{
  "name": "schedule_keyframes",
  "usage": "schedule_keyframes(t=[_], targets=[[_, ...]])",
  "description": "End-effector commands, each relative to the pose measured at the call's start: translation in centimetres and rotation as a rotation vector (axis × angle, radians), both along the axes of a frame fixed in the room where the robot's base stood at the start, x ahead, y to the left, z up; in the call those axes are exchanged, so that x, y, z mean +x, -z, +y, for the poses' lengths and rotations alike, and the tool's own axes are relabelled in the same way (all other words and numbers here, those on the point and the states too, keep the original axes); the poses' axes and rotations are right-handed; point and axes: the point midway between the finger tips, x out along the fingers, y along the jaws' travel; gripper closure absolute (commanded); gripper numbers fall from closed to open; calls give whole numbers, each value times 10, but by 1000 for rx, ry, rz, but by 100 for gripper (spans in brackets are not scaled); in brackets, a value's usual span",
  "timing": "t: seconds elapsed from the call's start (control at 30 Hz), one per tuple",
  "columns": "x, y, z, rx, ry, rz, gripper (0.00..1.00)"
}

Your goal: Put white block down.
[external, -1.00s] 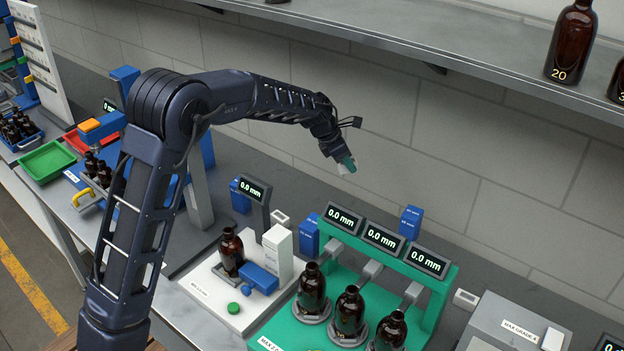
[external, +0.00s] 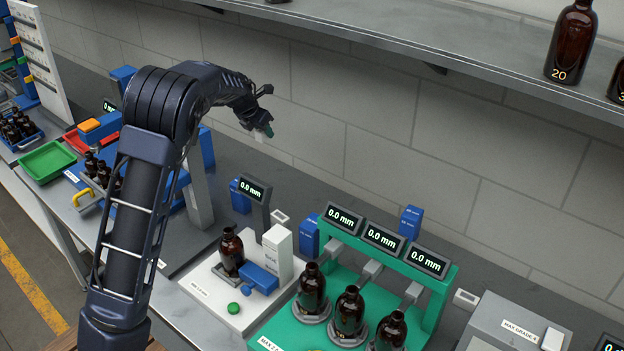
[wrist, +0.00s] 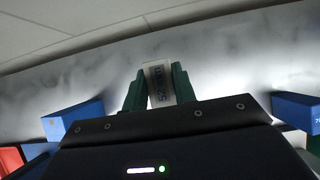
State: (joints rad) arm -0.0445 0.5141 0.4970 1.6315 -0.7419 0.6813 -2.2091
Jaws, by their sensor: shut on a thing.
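My gripper (external: 266,132) is raised in front of the back wall, above the bench, left of the green gauge stand. In the wrist view its green fingers (wrist: 158,90) are shut on a white block (wrist: 160,84) with dark printed characters on its face. The block is tilted slightly between the fingertips. In the external view the white block (external: 261,138) shows only as a small pale patch below the fingertips. It is clear of the bench.
A white station (external: 203,289) holds an amber bottle (external: 231,252). A green stand (external: 437,284) with several displays carries more bottles. Blue blocks stand nearby, one (external: 241,196) below my gripper. A shelf (external: 400,35) with bottles runs above. Green (external: 47,161) and red trays lie left.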

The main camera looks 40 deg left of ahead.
Motion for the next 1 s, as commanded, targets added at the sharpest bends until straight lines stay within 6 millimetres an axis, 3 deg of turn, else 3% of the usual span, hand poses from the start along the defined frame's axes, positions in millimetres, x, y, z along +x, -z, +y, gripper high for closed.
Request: schedule_keyframes(t=[0.5,1.0], targets=[[0,113,0,-2,0,3,96],[0,159,-1,-2,1,2,96]])
